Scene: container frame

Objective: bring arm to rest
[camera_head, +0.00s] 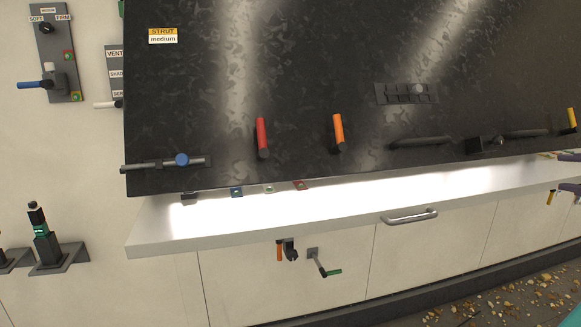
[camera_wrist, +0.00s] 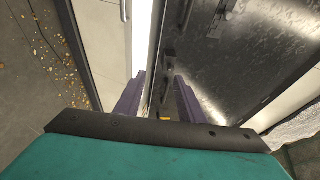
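My gripper (camera_wrist: 160,75) shows in the wrist view as two purple fingers with a clear gap between them. It is open and nothing is held between the fingers. In the head view, the purple fingertips of my gripper (camera_head: 562,171) just enter at the right edge, near the dark panel's lower edge and the white counter. The dark mottled panel (camera_head: 290,60) also shows in the wrist view (camera_wrist: 245,60), on the right side. I cannot tell whether a finger touches it. Most of my arm is out of view.
Red (camera_head: 262,135) and orange (camera_head: 338,130) handles and a yellow-tipped one (camera_head: 571,119) stick out from the panel. Below is the white counter (camera_head: 150,240) with a bar handle (camera_head: 410,216). Debris litters the floor (camera_head: 500,298) at lower right.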

